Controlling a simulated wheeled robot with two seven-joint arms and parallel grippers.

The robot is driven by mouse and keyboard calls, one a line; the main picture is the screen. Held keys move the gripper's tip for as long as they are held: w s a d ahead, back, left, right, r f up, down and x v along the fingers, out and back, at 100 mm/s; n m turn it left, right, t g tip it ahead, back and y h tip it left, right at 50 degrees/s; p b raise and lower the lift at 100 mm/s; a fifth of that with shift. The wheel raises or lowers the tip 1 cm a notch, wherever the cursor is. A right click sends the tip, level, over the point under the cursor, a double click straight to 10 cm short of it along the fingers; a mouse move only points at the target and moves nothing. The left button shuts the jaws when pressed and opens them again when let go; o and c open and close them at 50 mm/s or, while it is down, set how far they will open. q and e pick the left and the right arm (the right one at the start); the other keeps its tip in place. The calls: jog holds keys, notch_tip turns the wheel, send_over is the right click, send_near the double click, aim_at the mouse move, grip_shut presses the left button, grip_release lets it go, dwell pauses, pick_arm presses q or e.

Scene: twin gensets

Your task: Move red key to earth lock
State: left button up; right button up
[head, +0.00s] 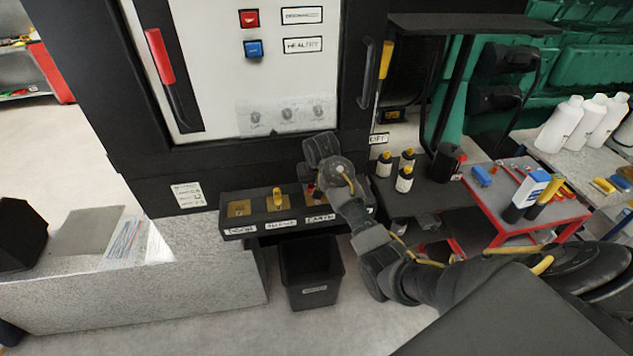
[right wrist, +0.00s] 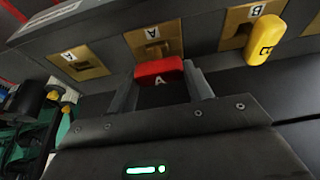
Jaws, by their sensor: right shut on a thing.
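My right gripper (head: 316,192) is at the lock shelf, over its right part in the head view. In the right wrist view my right gripper (right wrist: 161,88) is shut on the red key (right wrist: 160,71), marked A. The key is just in front of the middle brass lock plate (right wrist: 155,38); I cannot tell whether it touches it. The earth label (head: 318,217) is below my gripper, which mostly hides the earth lock. My left gripper is out of view.
An empty brass lock plate (head: 239,208) is at the shelf's left end. A black bin (head: 311,272) stands below the shelf. Yellow-capped bottles (head: 404,180) and a red-edged tray (head: 520,217) of tools lie right of my arm. The cabinet (head: 255,75) rises behind.

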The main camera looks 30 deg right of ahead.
jog(key=shift+f, duration=0.65)
jog(key=shift+f, duration=0.1)
jog(key=o, duration=1.2)
jog(key=shift+c, duration=0.2)
jog(key=shift+r, duration=3.8)
